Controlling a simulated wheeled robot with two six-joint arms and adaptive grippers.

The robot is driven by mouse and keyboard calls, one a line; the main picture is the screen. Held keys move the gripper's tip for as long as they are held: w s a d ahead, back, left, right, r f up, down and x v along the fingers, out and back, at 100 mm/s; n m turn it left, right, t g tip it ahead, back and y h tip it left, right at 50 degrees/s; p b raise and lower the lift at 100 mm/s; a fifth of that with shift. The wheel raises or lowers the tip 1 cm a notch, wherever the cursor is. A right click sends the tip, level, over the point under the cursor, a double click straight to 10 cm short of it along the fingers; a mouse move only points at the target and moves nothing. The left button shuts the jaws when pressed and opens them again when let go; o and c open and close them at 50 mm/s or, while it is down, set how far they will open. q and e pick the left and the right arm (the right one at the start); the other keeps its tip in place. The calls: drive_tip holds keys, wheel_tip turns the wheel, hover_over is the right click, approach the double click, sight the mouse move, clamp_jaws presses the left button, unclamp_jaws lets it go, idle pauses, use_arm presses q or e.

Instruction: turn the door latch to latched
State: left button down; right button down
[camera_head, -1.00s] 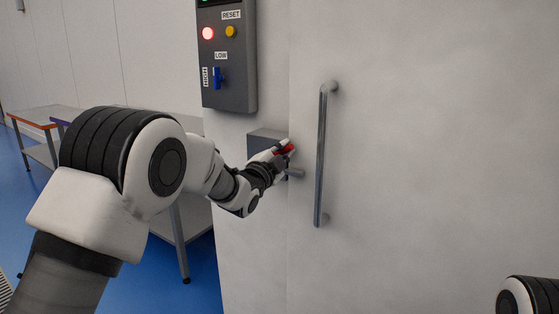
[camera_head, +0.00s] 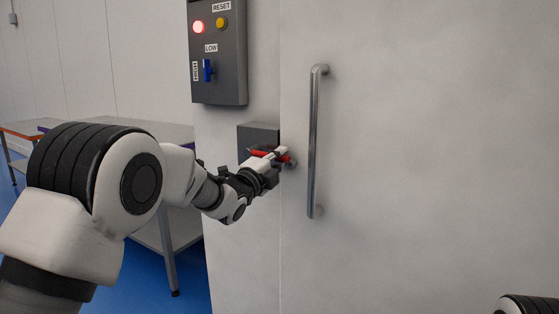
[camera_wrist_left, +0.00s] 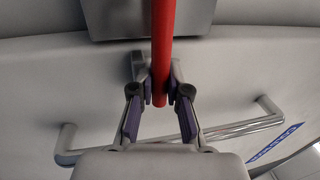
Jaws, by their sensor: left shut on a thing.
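The door latch is a red bar handle (camera_head: 262,154) by a dark grey box (camera_head: 258,135), beside the door edge. In the head view the bar lies nearly level, sloping slightly down to the right. My left gripper (camera_head: 277,160) is shut on the bar. In the left wrist view the red bar (camera_wrist_left: 162,40) runs down from the grey box (camera_wrist_left: 115,18) to between the fingertips of my left gripper (camera_wrist_left: 160,90). My right gripper is out of view; only part of my right arm shows at the bottom right.
The pale door (camera_head: 420,150) has a long vertical metal pull handle (camera_head: 314,140) just right of the latch. A control panel (camera_head: 219,55) with a lit red lamp and blue switch hangs above it. A table (camera_head: 150,130) stands behind my left arm.

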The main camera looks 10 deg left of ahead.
use_arm(q)
drive_tip(key=shift+f, duration=0.2)
drive_tip(key=c, duration=1.1)
unclamp_jaws()
drive_tip(key=shift+r, duration=0.1)
drive_tip(key=shift+c, duration=0.2)
drive_tip(key=shift+s, duration=0.1)
drive_tip(key=v, duration=1.2)
drive_tip(key=shift+d, duration=0.1)
